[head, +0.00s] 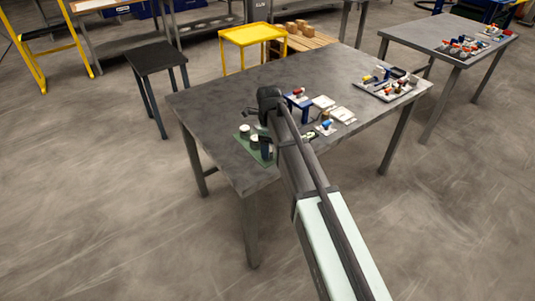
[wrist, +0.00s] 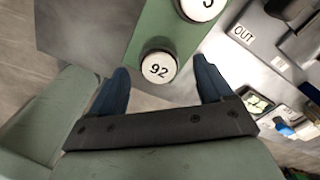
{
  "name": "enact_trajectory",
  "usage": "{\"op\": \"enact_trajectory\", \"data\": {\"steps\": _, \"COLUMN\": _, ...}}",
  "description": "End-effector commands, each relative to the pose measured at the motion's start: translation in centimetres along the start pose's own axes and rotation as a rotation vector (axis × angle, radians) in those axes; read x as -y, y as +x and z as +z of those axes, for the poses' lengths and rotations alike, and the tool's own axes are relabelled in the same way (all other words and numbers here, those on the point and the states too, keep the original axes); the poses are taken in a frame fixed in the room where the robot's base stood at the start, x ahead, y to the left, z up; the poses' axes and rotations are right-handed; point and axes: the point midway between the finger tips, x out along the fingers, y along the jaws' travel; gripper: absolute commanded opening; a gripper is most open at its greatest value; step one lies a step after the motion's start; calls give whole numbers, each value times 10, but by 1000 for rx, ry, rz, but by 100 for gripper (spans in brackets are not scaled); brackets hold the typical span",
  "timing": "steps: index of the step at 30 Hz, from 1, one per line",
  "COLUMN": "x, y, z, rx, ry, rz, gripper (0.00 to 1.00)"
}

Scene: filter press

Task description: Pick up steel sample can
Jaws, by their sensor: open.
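A round can with a white lid marked 92 (wrist: 158,68) stands on a green mat (wrist: 152,28) in the wrist view. A second white-lidded can (wrist: 203,7) is cut off by the top edge, its marking only partly seen. In the head view, white-topped cans (head: 244,129) stand on the green mat (head: 242,146) near the table's left front. My gripper (wrist: 162,72) is open, its dark blue fingers apart on either side of the 92 can in the picture. Nothing is held. I cannot tell whether the fingers are at the can's height. My arm hides part of the mat.
A grey panel marked OUT (wrist: 243,34) lies right of the mat, beside a small display (wrist: 257,102). On the table (head: 205,100), a blue stand (head: 297,101), white plates (head: 323,102) and a cluttered tray (head: 392,84) lie further right. The table's left part is clear.

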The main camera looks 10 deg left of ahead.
Motion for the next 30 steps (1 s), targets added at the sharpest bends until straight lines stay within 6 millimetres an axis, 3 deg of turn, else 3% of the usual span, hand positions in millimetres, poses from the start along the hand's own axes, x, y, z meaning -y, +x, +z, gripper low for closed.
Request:
{"op": "enact_trajectory", "data": {"steps": 6, "x": -1, "y": 26, "z": 1, "rx": 1, "ry": 1, "rz": -1, "gripper": 80}}
{"op": "enact_trajectory", "data": {"steps": 14, "x": -1, "y": 30, "z": 1, "rx": 3, "ry": 2, "rz": -3, "gripper": 80}}
{"op": "enact_trajectory", "data": {"steps": 30, "x": -1, "y": 30, "z": 1, "rx": 2, "ry": 2, "rz": -3, "gripper": 30}}
